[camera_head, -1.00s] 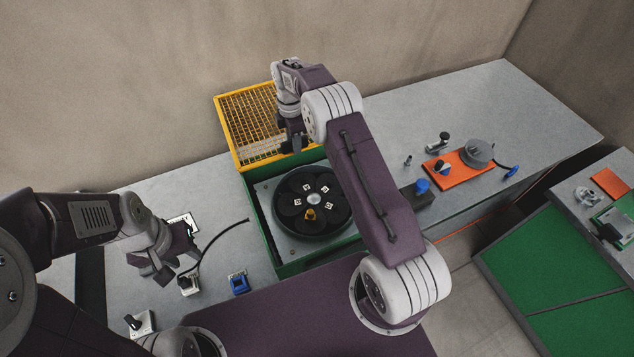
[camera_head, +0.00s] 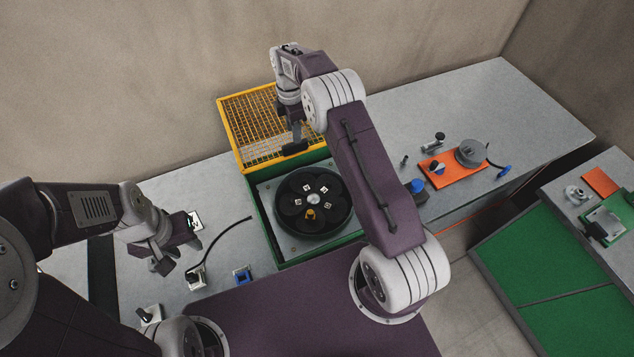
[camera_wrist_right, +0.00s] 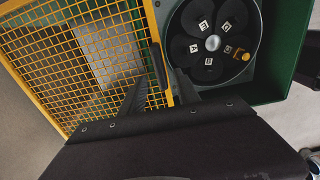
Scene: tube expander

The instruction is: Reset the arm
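My right gripper (camera_head: 296,130) hangs over the front edge of the yellow mesh lid (camera_head: 240,140), just above its black handle (camera_head: 294,149). The lid stands raised at the back of the green-sided tube expander (camera_head: 268,232). Its black rotor (camera_head: 290,210) is uncovered and holds several white labelled pieces and one yellow-brown piece. My left gripper (camera_head: 152,258) is above the table at the left, its fingers apparently apart and empty.
A black cable with a small socket (camera_head: 195,278) and a blue block (camera_head: 242,275) lie near the left gripper. An orange plate with a grey disc (camera_head: 471,153) is on the right. The back right of the table is clear. A green-topped surface (camera_head: 530,250) stands at the far right.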

